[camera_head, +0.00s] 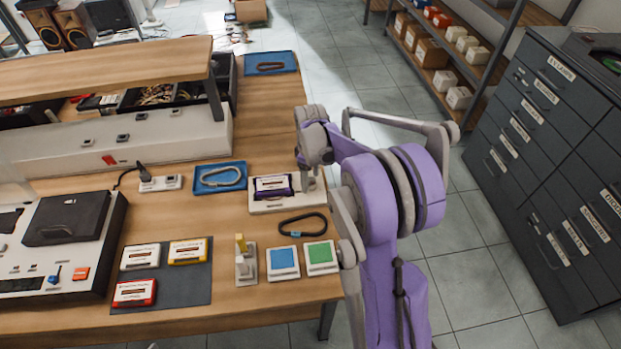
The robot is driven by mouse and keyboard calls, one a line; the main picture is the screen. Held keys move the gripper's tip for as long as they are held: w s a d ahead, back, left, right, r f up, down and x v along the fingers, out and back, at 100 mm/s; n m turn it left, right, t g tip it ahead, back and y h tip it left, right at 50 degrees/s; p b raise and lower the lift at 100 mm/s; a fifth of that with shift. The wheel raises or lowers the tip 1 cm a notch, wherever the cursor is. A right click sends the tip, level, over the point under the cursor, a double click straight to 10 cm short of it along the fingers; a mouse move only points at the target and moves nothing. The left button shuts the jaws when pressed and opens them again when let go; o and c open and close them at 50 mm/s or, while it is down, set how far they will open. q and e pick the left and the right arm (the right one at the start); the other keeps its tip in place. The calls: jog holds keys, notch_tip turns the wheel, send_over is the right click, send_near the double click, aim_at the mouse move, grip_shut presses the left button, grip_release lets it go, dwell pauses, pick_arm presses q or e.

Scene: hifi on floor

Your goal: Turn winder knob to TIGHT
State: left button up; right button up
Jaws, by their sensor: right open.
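The winder (262,207) is a low, pale, flat device at the right part of the wooden table, with its long side across the picture. A dark purple cassette with a white label (272,186) sits on it. My right gripper (309,178) reaches down over the winder's right end, just right of the cassette, and is open. The knob and any TIGHT marking cannot be made out; the gripper and wrist cover that end. Whether the fingers touch the knob cannot be told. My left gripper is not in view.
A black loop (303,224) and blue (283,262) and green (320,256) squares lie in front of the winder. A blue tray (207,183) with a grey loop is left of it. A dark mat (194,290) holds three cassettes. A tape deck (90,258) stands at left.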

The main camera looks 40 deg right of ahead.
jog(key=shift+f, duration=0.3)
grip_shut()
